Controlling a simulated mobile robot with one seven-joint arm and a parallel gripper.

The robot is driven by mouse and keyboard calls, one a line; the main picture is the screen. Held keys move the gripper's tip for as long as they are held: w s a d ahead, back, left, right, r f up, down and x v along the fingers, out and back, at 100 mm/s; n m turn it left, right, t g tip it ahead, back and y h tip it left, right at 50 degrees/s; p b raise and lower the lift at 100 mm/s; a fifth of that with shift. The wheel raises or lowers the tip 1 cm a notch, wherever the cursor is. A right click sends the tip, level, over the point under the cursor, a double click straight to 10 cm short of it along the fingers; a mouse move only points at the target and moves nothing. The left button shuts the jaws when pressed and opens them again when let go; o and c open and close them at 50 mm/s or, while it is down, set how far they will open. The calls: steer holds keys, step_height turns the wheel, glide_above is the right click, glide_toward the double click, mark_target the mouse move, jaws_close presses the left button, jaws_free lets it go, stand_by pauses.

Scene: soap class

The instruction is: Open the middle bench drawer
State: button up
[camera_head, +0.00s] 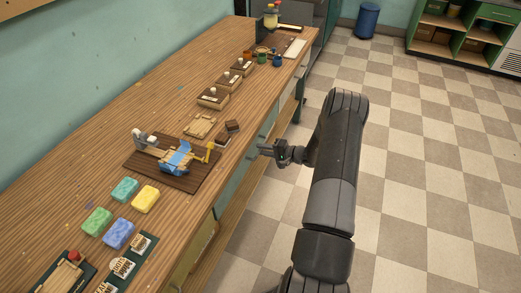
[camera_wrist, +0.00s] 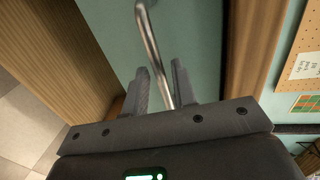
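The wooden bench (camera_head: 75,170) runs along the left wall, its painted drawer fronts only narrowly seen from above in the head view. In the wrist view a pale teal drawer front (camera_wrist: 200,30) faces me, with a slim metal bar handle (camera_wrist: 150,45) on it. My gripper (camera_wrist: 163,80) is open, one finger on each side of the handle. The handle lies nearer the right finger; I cannot tell whether they touch. In the head view my gripper (camera_head: 264,151) is beside the bench front, below the top. The drawer looks shut.
A lower bench shelf (camera_head: 236,222) runs beneath the drawers. The checkered floor (camera_head: 410,170) to the right is clear.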

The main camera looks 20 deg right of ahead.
steer(key=shift+x, duration=0.8)
steer(key=shift+c, duration=0.4)
jaws_close()
